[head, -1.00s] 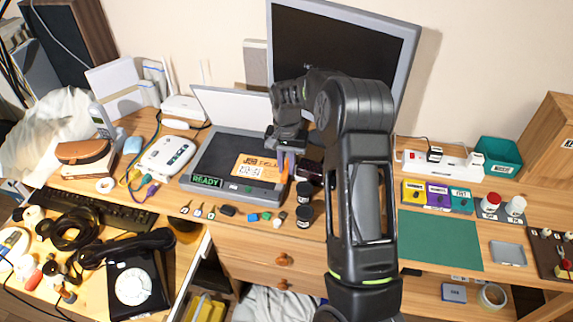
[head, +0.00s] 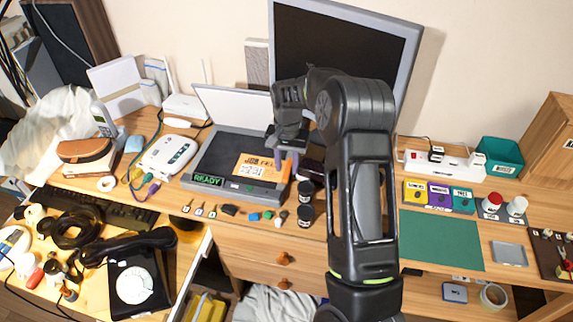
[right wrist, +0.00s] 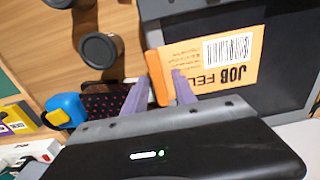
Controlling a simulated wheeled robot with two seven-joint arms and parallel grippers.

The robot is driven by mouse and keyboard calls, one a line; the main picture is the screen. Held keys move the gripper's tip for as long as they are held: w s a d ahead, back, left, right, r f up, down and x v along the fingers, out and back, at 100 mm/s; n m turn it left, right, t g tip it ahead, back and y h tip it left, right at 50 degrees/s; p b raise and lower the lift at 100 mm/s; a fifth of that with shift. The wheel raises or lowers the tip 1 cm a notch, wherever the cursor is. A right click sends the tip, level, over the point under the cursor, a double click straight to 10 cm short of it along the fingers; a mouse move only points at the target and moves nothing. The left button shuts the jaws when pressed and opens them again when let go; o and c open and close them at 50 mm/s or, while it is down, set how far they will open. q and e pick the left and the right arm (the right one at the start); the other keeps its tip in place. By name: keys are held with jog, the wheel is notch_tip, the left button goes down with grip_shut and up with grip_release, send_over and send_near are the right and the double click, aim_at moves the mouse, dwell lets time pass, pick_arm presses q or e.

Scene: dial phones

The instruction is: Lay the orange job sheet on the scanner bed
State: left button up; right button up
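The orange job sheet (head: 257,167) lies on the dark bed of the scanner (head: 214,152), towards its front right, with its print facing up. In the right wrist view the sheet (right wrist: 222,62) shows its barcode, and its raised orange edge strip stands between my fingers. The scanner's white lid (head: 232,108) is open, and its front panel reads READY. My right gripper (head: 286,161) is at the sheet's right end. Its purple fingers are spread apart either side of the strip, also in the right wrist view (right wrist: 160,82). My left gripper is out of view.
Dark-lidded jars (head: 305,204) stand just right of the scanner. Several small keys and coloured blocks (head: 254,216) lie along its front. A monitor (head: 345,50) rises behind my right arm. A green mat (head: 441,240) lies clear to the right.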

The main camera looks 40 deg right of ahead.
jog(key=shift+s+d, duration=0.1)
jog(key=shift+d, duration=0.05)
notch_tip(320, 180, up, 8)
jog(key=shift+f+b, duration=0.1)
jog(key=shift+b, duration=0.45)
